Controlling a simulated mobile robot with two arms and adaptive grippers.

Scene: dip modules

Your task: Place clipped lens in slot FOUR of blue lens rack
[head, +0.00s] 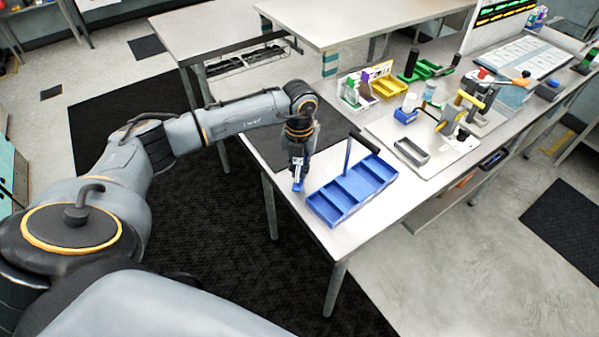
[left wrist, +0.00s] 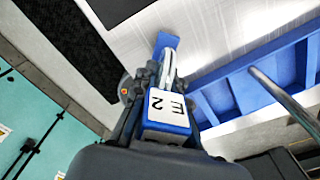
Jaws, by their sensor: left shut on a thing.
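My left gripper (head: 297,176) points down at the table's left edge and is shut on a small blue piece (head: 297,186), seemingly the clipped lens. In the left wrist view, its blue end (left wrist: 164,43) sticks out past the fingertips (left wrist: 166,68). A blue block with a white label reading "E2" (left wrist: 166,108) shows nearer the camera; I cannot tell if it belongs to the held piece. The blue lens rack (head: 325,211), a divided tray with a tall handle, stands just right of the gripper, apart from it. No slot numbers are readable. My right gripper is not in view.
The rack's handle (head: 348,157) rises near the gripper. A dark mat (head: 268,150) lies behind the arm. A grey tray (head: 412,151) sits on a pale board to the right. Yellow bins (head: 389,87) stand further back. The table's front edge is close.

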